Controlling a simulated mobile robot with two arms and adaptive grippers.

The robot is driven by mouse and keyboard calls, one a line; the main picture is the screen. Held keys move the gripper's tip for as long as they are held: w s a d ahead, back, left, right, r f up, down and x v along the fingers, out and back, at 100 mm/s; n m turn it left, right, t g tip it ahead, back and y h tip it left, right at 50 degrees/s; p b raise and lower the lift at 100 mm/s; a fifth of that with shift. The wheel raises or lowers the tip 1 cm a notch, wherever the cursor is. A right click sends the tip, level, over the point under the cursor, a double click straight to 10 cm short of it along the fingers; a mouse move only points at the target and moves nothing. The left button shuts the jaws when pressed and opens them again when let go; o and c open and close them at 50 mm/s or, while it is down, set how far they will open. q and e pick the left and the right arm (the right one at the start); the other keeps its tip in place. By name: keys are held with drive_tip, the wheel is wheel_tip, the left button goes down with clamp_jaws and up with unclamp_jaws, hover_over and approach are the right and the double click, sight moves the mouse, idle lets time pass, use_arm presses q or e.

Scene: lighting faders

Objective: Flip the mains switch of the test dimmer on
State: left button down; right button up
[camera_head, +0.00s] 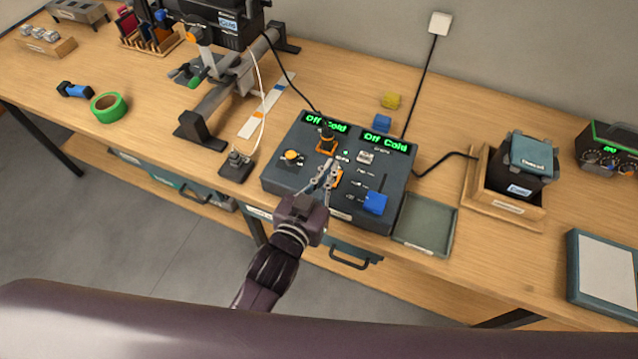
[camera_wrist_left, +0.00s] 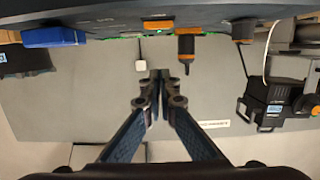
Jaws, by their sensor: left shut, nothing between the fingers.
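A dark grey console (camera_head: 278,178) with two green displays reading "Off Cold" stands on the wooden bench; it looks like the dimmer. In the left wrist view the console (camera_wrist_left: 110,22) shows edge-on along the top. It carries an orange knob (camera_head: 292,156), an orange-and-black part (camera_head: 326,141), small light controls (camera_head: 366,157) and a blue block (camera_head: 375,203). I cannot tell which control is the mains switch. My left gripper (camera_head: 327,172) is over the console's middle, shut and empty, its tips (camera_wrist_left: 160,75) together. The fingers hide part of the panel; contact is unclear. My right gripper is not in view.
A green-grey tray (camera_head: 426,224) lies right of the console. A small black box with a lever (camera_head: 236,165) and a metal stand (camera_head: 213,103) are at left. Cables run from the console's back and right side.

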use_arm(q)
drive_tip(key=r+b+v, duration=0.1)
drive_tip(key=v, duration=0.5)
drive_tip(key=shift+r, duration=0.25)
drive_tip(key=shift+s+a, duration=0.15)
